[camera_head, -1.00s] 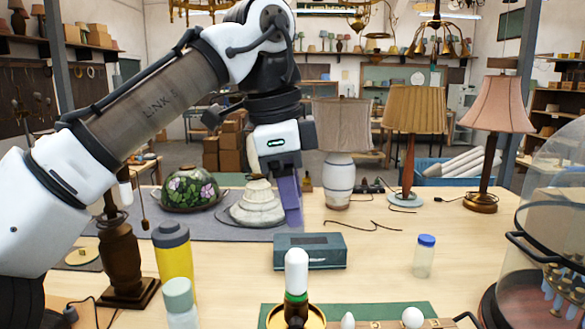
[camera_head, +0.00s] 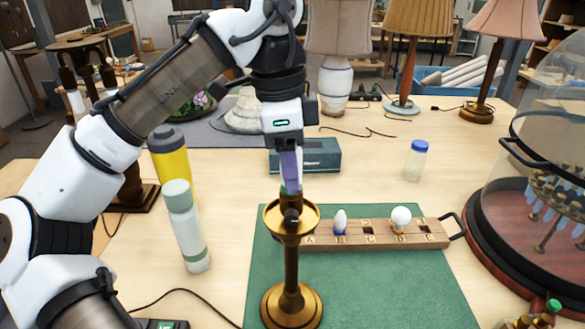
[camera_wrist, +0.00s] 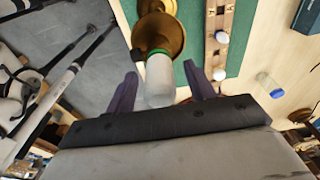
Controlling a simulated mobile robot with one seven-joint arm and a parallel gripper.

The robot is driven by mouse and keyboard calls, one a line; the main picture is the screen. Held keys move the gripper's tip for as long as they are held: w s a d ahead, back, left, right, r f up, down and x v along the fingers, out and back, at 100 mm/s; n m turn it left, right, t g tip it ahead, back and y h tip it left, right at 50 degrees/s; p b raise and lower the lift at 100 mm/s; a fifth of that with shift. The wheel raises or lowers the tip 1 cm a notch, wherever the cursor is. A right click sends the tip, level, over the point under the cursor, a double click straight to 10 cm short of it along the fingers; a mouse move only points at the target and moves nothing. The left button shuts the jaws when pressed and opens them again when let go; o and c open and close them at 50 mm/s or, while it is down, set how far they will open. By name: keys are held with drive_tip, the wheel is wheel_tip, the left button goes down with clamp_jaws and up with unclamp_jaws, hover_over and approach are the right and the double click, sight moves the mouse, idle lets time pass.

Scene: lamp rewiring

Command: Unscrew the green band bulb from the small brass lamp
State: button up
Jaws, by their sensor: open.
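The small brass lamp (camera_head: 291,255) stands upright on the green mat, and its brass cup (camera_wrist: 172,30) shows in the wrist view. The white bulb with the green band (camera_wrist: 159,78) sits in the lamp's socket. In the head view the bulb is mostly hidden by my gripper (camera_head: 290,174); a bit of its green band shows just above the cup. In the wrist view my open gripper (camera_wrist: 161,84) has one purple finger on each side of the white glass. A gap shows beside the bulb, so it is not clamped.
A wooden rack (camera_head: 375,235) with lettered places holds two white bulbs, right of the lamp on the green mat (camera_head: 375,290). A grey-blue box (camera_head: 318,153) lies behind. A pale bottle (camera_head: 186,230) and yellow bottle (camera_head: 172,160) stand left. A glass dome (camera_head: 550,180) stands right.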

drive_tip(key=shift+d+f, duration=0.1)
drive_tip(key=shift+f, duration=0.8)
drive_tip(key=c, duration=1)
drive_tip(key=n, duration=0.7)
drive_tip(key=shift+r+t, duration=0.1)
drive_tip(key=shift+t, duration=0.3)
drive_tip(key=shift+n, duration=0.5)
drive_tip(key=n, duration=0.3)
drive_tip(key=shift+w+y, duration=0.1)
drive_tip(key=shift+y, duration=0.2)
drive_tip(key=n, duration=0.3)
drive_tip(key=shift+n+t, duration=0.3)
drive_tip(key=shift+n, duration=0.1)
drive_tip(key=shift+n+y, duration=0.3)
drive_tip(key=shift+n, duration=0.3)
